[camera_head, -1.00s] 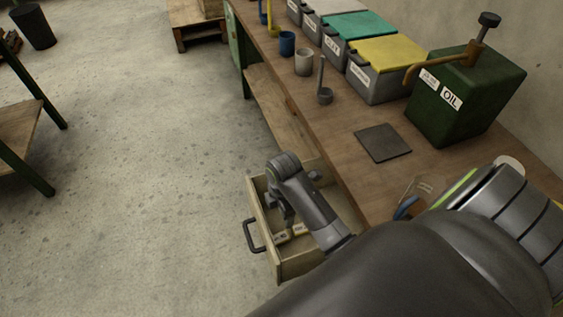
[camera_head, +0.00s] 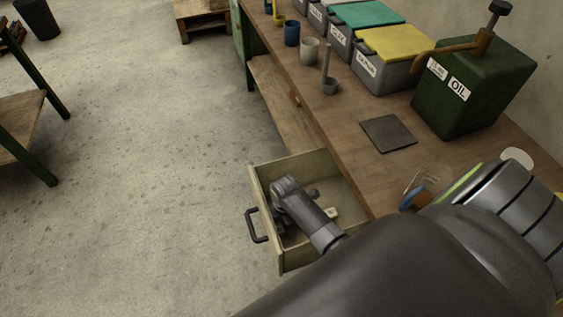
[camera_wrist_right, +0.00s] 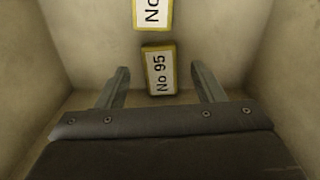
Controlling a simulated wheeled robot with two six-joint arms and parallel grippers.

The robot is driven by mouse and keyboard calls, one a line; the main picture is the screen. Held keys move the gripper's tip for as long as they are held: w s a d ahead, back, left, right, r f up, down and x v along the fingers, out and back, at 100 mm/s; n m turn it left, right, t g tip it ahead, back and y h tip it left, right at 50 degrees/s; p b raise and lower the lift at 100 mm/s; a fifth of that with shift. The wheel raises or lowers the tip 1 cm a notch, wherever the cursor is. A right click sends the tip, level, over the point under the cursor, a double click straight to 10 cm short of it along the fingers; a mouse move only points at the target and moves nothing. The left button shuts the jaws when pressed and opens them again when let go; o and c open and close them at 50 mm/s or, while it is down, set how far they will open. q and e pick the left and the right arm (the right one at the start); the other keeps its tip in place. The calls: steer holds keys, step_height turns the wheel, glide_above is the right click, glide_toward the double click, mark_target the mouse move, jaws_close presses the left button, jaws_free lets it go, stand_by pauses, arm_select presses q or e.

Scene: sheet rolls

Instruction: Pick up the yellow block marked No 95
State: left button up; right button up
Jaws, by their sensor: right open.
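The yellow-edged block marked No 95 (camera_wrist_right: 160,75) lies in the open drawer (camera_head: 262,187), its white label facing up in the right wrist view. My right gripper (camera_wrist_right: 160,92) is open, with one finger on each side of this block and a gap on both sides. A second yellow-edged block (camera_wrist_right: 152,12) lies just beyond it, its label cut off by the picture's top edge. In the head view my right wrist reaches down into the drawer and hides its fingertips. One small block (camera_head: 332,213) shows beside the wrist; its marking is unreadable there. My left gripper is not in view.
The drawer walls stand close around my right gripper. The workbench (camera_head: 350,152) above carries a dark square plate (camera_head: 388,133), a green oil can (camera_head: 470,85), lidded grey bins (camera_head: 385,72) and cups (camera_head: 309,50). The floor left of the drawer is clear.

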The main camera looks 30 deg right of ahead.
steer(key=shift+f, duration=1.25)
steer(key=shift+c, duration=0.3)
steer(key=c, duration=1)
steer(key=shift+r, duration=0.15)
steer(key=shift+r, duration=0.55)
step_height(320, 180, up, 27)
steer(key=p, duration=0.8)
steer(key=shift+f, duration=0.2)
